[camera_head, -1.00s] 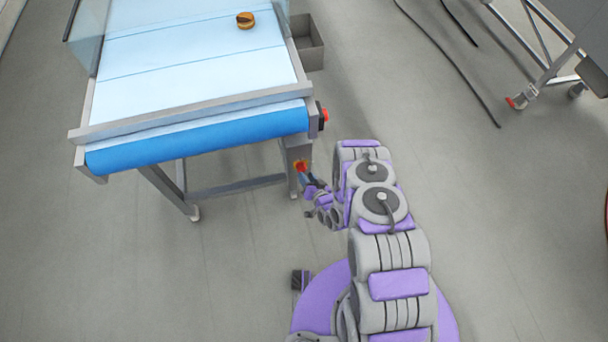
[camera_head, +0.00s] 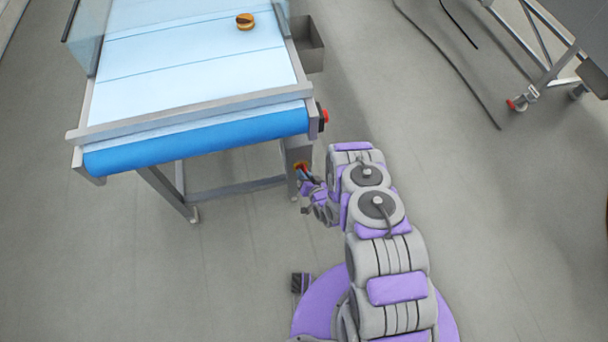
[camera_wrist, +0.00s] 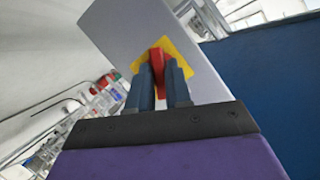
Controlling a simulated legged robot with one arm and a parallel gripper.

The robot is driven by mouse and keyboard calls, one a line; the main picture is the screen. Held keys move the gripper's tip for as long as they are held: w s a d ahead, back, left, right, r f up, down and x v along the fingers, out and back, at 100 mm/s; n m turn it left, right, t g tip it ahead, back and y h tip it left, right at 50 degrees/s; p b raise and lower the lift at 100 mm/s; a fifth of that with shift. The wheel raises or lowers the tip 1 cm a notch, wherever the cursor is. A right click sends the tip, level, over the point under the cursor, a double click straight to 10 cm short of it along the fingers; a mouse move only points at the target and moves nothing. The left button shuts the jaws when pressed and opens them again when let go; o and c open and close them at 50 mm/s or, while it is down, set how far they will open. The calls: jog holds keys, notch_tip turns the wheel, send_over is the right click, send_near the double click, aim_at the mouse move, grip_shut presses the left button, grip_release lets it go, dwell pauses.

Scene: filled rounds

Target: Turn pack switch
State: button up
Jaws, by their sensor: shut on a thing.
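The pack switch is a red handle (camera_wrist: 157,58) on a yellow plate (camera_wrist: 181,52), fixed to a grey box in the wrist view. My gripper (camera_wrist: 161,74) is shut on the red handle, with one dark blue finger on each side of it. The handle looks tilted in that view, roughly in line with the fingers. In the head view, my gripper (camera_head: 303,176) is small at the conveyor's front right leg, and it hides most of the switch.
The conveyor (camera_head: 195,140) with a blue front roller stands at the left. A filled round (camera_head: 245,21) lies on its belt. A red button (camera_head: 324,116) is on its right corner, above my arm. A grey bin (camera_head: 308,45) hangs at its side. Dark cables cross the floor at the upper right.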

jog(key=shift+p, duration=0.3)
grip_shut()
jog(key=shift+s+a+n+h+p, duration=0.1)
jog(key=shift+a+n+h+p, duration=0.1)
jog(key=shift+n+h+p, duration=1.5)
jog(key=shift+n, duration=0.4)
jog(key=o, duration=0.7)
grip_release()
